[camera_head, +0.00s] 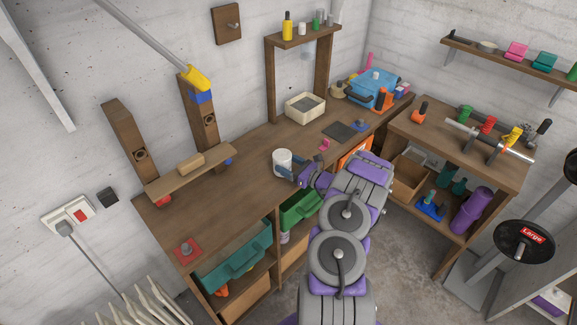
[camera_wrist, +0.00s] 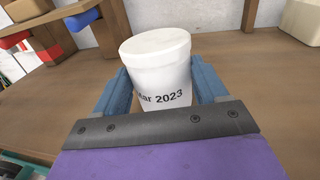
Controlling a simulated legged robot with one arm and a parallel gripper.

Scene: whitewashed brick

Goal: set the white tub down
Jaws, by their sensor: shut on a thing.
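The white tub (camera_head: 282,161) is at my gripper over the wooden workbench (camera_head: 235,190). In the wrist view the tub (camera_wrist: 158,70) stands upright between two blue fingers, with a pale lid and dark print reading "ar 2023". My gripper (camera_wrist: 160,90) is shut on it, one finger on each side. In the head view my gripper (camera_head: 293,172) reaches in from the right. The lower part of the tub is hidden by the gripper in the wrist view. I cannot tell whether its base touches the bench top.
The bench top is clear to the left of the tub. A wooden shelf piece with a block (camera_head: 190,162) is further left, and a red square (camera_head: 187,250) lies near the left end. A cream bin (camera_head: 305,108) and a dark pad (camera_head: 340,131) are behind and right.

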